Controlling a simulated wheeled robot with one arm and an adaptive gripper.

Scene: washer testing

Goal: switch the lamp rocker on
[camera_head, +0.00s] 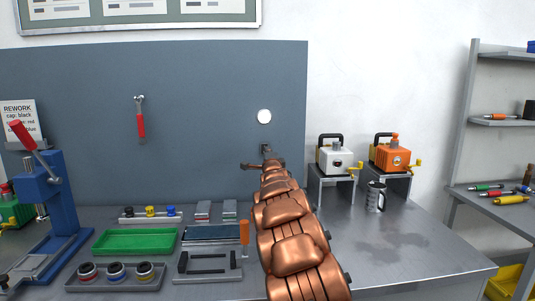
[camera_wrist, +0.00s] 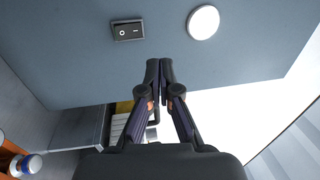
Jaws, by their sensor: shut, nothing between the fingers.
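The lamp rocker (camera_wrist: 128,31) is a small black switch with a white circle and a white bar mark, set in the grey-blue panel. In the wrist view it lies up and left of my fingertips, apart from them. In the head view my gripper mostly covers that spot. The round white lamp (camera_head: 264,117) is on the same panel, above my gripper; it also shows in the wrist view (camera_wrist: 203,22). I cannot tell whether it is lit. My gripper (camera_wrist: 160,66) is shut and empty, its fingertips pointing at the panel. In the head view my gripper (camera_head: 265,155) is small.
The workbench below holds a green tray (camera_head: 135,241), a blue press (camera_head: 50,205) and a holder with coloured caps (camera_head: 115,278). White (camera_head: 338,155) and orange (camera_head: 391,154) machines stand to the right. A red-handled tool (camera_head: 140,122) hangs on the panel. The panel around the lamp is clear.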

